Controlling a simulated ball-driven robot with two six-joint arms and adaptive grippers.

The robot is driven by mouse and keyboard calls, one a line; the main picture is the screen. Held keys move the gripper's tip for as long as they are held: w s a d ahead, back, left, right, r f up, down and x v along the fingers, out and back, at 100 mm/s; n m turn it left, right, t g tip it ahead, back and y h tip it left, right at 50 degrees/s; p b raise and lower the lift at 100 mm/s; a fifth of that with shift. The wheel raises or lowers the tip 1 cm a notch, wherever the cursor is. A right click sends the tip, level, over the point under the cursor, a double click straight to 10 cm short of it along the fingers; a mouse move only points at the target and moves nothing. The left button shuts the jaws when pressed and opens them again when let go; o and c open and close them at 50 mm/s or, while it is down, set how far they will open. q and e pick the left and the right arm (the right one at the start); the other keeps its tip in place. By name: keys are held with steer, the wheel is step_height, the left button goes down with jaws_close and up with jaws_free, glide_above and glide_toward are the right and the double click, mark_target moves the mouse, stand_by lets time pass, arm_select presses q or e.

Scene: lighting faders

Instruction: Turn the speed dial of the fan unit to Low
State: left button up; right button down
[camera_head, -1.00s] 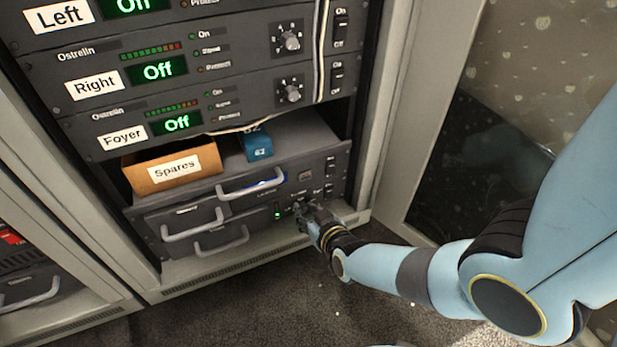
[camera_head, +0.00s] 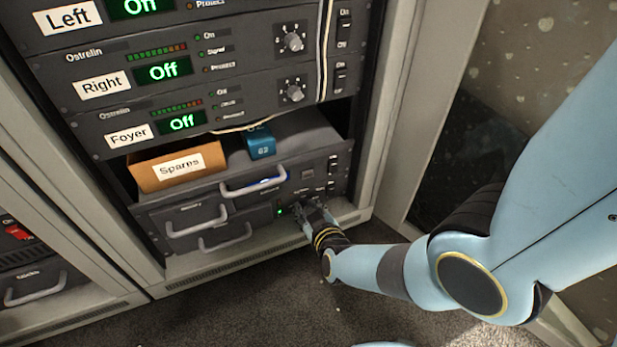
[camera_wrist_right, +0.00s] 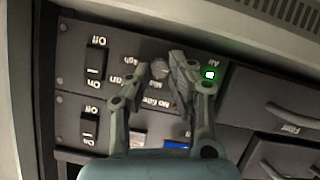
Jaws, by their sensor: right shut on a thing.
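The fan unit (camera_wrist_right: 72,128) is the low dark panel at the bottom of the rack. In the right wrist view its speed dial (camera_wrist_right: 160,68) is a small grey knob between my fingertips, beside partly covered lettering. My right gripper (camera_wrist_right: 161,67) is shut on the dial. In the head view the right gripper (camera_head: 309,207) is at the lower right of the rack and hides the dial. I cannot read the dial's pointer. A green light (camera_wrist_right: 209,74) is lit beside the right finger. My left gripper is not in view.
Two rocker switches (camera_wrist_right: 96,62) sit left of the dial in the wrist view. Drawer handles (camera_head: 225,241) stick out left of the gripper. A Spares box (camera_head: 178,166) and a blue box (camera_head: 260,144) stand on the shelf above. The carpet (camera_head: 290,300) in front is clear.

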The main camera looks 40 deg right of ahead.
steer(key=c, duration=1.2)
jaws_free()
steer(key=shift+s, duration=0.1)
steer(key=v, duration=0.7)
steer(key=shift+s, duration=0.15)
steer(key=shift+a+r, duration=0.1)
